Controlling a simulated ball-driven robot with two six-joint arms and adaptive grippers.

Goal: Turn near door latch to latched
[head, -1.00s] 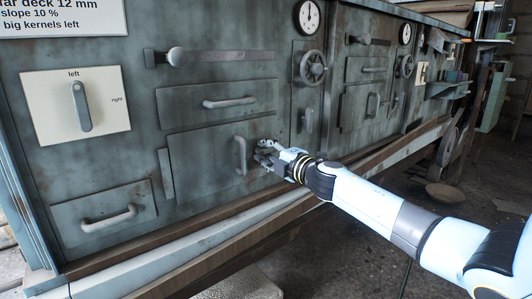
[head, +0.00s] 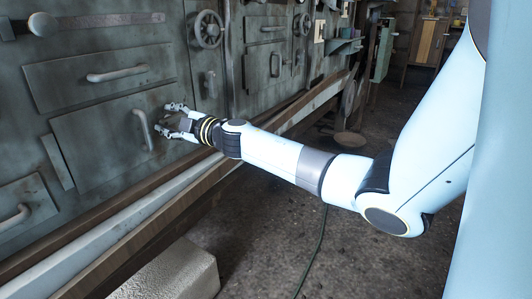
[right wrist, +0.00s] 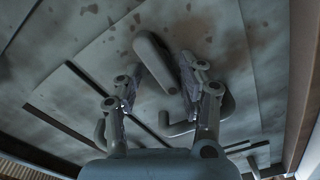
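The near door (head: 95,135) is a grey, worn panel with a pale vertical handle (head: 143,130). My right gripper (head: 170,118) is open and empty, close to the panel, just right of the door handle and below left of that lever. In the right wrist view, a rounded grey lever (right wrist: 155,62) shows between and beyond the spread fingers (right wrist: 158,75); I cannot tell whether they touch. My left gripper is out of view.
The handwheel (head: 206,30) projects above the lever. A drawer with a horizontal handle (head: 118,73) is above the door. A pale block (head: 175,272) stands on the floor, which is mostly clear to the right.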

